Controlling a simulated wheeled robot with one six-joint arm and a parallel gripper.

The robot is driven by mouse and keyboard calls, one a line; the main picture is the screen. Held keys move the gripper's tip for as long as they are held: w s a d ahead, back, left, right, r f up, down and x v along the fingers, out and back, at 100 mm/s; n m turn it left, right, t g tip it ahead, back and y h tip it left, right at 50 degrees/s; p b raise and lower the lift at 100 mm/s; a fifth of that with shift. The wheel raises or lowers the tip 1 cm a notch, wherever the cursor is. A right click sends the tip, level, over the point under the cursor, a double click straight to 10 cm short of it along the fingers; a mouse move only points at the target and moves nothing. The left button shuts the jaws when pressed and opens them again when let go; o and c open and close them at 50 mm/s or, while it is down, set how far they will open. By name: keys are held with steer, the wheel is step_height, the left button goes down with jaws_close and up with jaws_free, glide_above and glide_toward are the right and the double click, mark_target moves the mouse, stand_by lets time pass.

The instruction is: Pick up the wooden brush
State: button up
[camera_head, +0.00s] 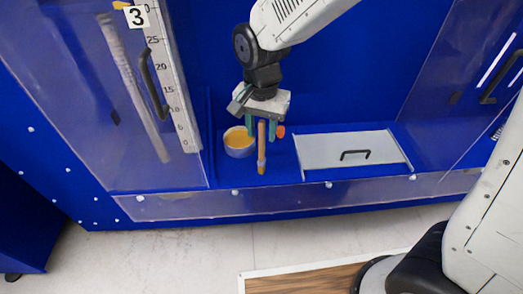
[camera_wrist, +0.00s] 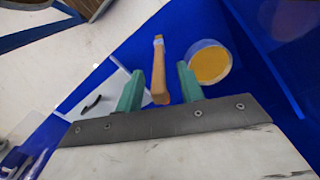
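The wooden brush (camera_head: 262,150) is a slim, light-brown stick that stands out below my gripper in the head view. In the wrist view the brush (camera_wrist: 159,72) lies lengthwise between the two green fingers, with a visible gap on each side. My gripper (camera_head: 262,131) is open and points down over the blue surface. Its fingertips (camera_wrist: 158,82) are apart in the wrist view, and nothing is clamped. I cannot tell how far the fingertips are above or below the brush. The brush's upper end is partly hidden by my gripper in the head view.
A bowl with yellow-orange contents (camera_head: 239,142) stands just left of the brush. A small orange thing (camera_head: 281,131) is close to the right finger. A white panel with a black handle (camera_head: 320,149) lies to the right. Clear walls and a measuring scale (camera_head: 172,85) stand left.

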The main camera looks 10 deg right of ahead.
steer(key=shift+f, duration=0.9)
jaws_close()
steer(key=shift+r, duration=0.1)
